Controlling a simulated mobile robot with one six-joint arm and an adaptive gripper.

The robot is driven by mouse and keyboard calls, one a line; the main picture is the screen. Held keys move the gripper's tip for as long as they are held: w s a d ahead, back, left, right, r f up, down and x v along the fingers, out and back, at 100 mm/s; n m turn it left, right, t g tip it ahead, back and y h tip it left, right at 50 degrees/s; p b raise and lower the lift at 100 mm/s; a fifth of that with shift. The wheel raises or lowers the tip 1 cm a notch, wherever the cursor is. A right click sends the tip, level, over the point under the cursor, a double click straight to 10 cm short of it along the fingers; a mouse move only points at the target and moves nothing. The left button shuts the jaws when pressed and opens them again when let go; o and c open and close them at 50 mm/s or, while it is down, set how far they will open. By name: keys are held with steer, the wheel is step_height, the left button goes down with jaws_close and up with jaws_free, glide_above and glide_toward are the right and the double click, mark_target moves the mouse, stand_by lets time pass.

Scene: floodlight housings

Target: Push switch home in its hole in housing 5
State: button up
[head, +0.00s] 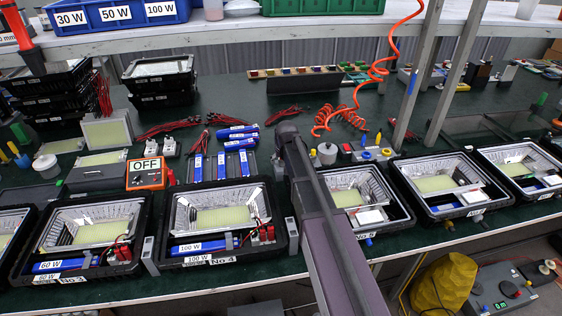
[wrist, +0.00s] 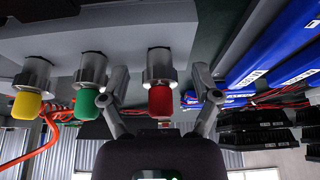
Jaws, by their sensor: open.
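Housing 5 (head: 406,221) is a black tray with a silver reflector and a yellow-green panel, partly hidden behind my arm in the head view. A white box (head: 369,218) sits at its front. My gripper (wrist: 160,76) is open in the wrist view. Its two fingers stand apart, with a red-capped metal fitting (wrist: 160,98) showing between them; I cannot tell whether it is within their reach. Green-capped (wrist: 88,101) and yellow-capped (wrist: 27,103) fittings stand beside it. I cannot make out the switch or its hole. In the head view my arm hides my fingers.
Housing 4 (head: 162,266) stands to the left and housing 6 (head: 489,208) to the right, close by. An orange coiled hose (head: 374,72) hangs behind housing 5. Blue blocks (wrist: 270,70) lie to the right in the wrist view. An orange OFF meter (head: 147,174) stands behind housing 4.

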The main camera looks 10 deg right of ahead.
jaws_close()
steer(key=shift+r, duration=0.1)
stand_by(0.3)
step_height(320, 180, up, 10)
steer(key=p, duration=1)
stand_by(1.0)
